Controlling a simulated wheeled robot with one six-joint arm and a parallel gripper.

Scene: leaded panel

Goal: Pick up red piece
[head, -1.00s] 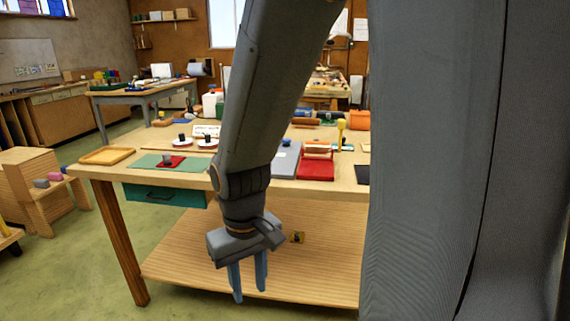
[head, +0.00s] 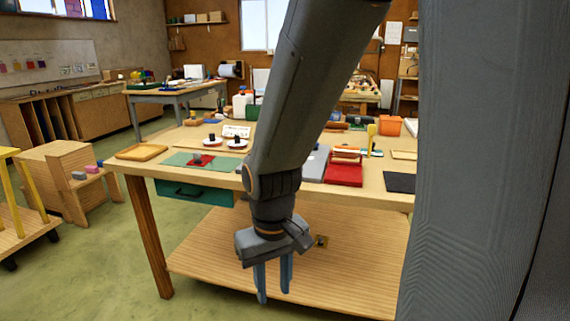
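A flat red piece (head: 207,163) lies on the green mat (head: 228,165) near the front left of the workbench, with a small dark object (head: 196,159) on it. A larger red item (head: 344,172) lies farther right on the bench; I cannot tell which one the task means. My gripper (head: 273,286) hangs fingers down in front of the bench, lower than the top, right of the mat. Its two blue fingers are apart with nothing between them.
The workbench (head: 384,199) has a teal drawer (head: 195,192) under its front edge and a wooden lower shelf (head: 220,262) behind my gripper. A wooden tray (head: 141,152) sits at its left corner. Wooden steps (head: 62,165) stand at left. Green floor between is clear.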

